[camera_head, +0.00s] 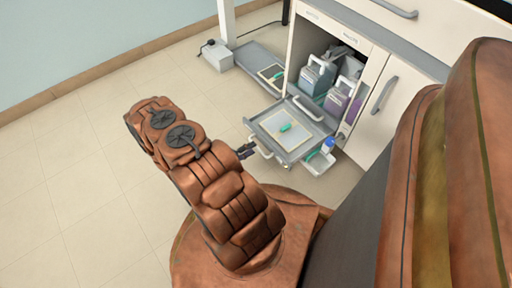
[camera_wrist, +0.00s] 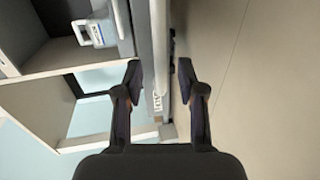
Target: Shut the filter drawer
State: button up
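A shallow grey drawer (camera_head: 262,134), which I take to be the filter drawer, stands pulled out of the white cabinet in the head view. A white sheet (camera_head: 272,120) with a small green item (camera_head: 285,128) lies in it. A pale handle (camera_head: 265,153) shows at its front left. My gripper (camera_head: 246,151) is low beside that front left corner. In the wrist view my gripper (camera_wrist: 160,75) is open, its fingers apart on either side of a narrow grey front panel (camera_wrist: 159,45) with a small label. I cannot tell whether either finger touches it.
Bottles with teal (camera_head: 316,77) and purple (camera_head: 343,95) contents stand in the open cabinet (camera_head: 297,50) behind the drawer. A small holder (camera_head: 320,163) with a blue-capped bottle (camera_head: 328,145) is at the drawer's right. A grey box (camera_head: 217,58) is at the back. The tiled floor (camera_head: 70,190) at left is clear.

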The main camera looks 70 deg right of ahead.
jog(key=shift+b+x, duration=0.55)
jog(key=shift+x, duration=1.25)
grip_shut()
jog(key=shift+a, duration=0.1)
